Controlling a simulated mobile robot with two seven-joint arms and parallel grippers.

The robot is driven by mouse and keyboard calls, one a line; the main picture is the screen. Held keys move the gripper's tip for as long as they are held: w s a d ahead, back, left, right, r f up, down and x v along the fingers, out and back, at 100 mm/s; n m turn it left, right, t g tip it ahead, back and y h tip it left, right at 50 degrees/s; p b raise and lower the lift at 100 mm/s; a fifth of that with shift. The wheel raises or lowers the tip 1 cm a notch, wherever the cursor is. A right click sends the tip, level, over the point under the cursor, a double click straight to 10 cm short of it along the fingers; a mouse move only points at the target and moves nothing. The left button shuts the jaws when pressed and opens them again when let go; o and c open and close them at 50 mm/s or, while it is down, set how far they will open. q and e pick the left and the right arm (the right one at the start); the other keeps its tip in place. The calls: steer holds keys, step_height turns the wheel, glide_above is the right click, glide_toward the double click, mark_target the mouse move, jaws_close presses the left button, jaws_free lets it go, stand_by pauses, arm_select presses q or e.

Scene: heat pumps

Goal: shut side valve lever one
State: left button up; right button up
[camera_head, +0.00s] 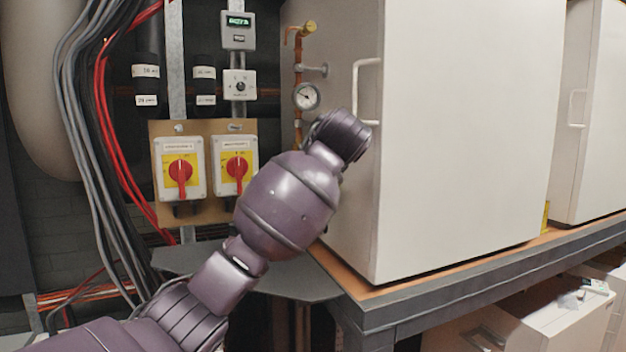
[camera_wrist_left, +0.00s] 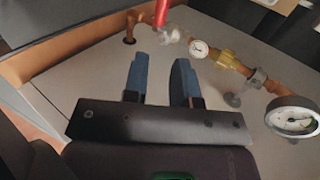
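In the left wrist view, a red valve lever (camera_wrist_left: 162,12) stands up from a metal valve (camera_wrist_left: 169,36) on the copper pipework of the cabinet's side. Its upper end is cut off by the picture's edge. My left gripper (camera_wrist_left: 160,64) is open, with its two blue fingers apart and nothing between them. The lever and valve are beyond the fingertips, roughly in line with the gap, and look apart from them. In the head view my left arm reaches to the cabinet's side; its fingers and the red lever are hidden. My right gripper is not in view.
A large white cabinet (camera_head: 465,130) stands on a bench (camera_head: 425,302). Gauges (camera_head: 306,96) (camera_wrist_left: 293,116) and a yellow fitting (camera_wrist_left: 228,60) sit along the pipe. Red rotary switches (camera_head: 181,170) (camera_head: 237,168) and hanging cables (camera_head: 82,100) are to the left.

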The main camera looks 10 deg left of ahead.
arm_select(q)
steer(key=s+d+p, duration=0.1)
steer(key=s+d, duration=0.9)
steer(key=s, duration=0.5)
steer(key=shift+s+d+f, duration=0.2)
steer(key=shift+d, duration=0.1)
steer(key=w+a, duration=0.7)
steer(key=w, duration=0.3)
steer(key=shift+w+r, duration=0.15)
steer(key=shift+w, duration=0.05)
stand_by(0.5)
